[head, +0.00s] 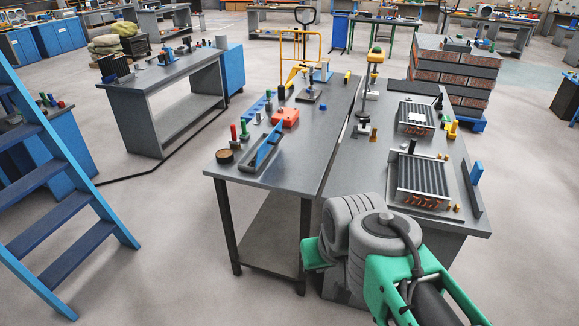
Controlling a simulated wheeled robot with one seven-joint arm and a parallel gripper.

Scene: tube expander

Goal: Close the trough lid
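A long dark grey trough (258,160) lies near the front of the left workbench. A blue panel (268,143) stands up along it, seemingly its lid in a raised, open position; the exact tilt is too small to tell. My arm, green and grey, reaches in from the bottom right, in front of the workbenches and apart from the trough. The end of my arm is hidden behind its own links, so my gripper's fingers do not show.
The right bench carries two finned heat exchangers (423,175). A blue ladder (60,205) stands at the left.

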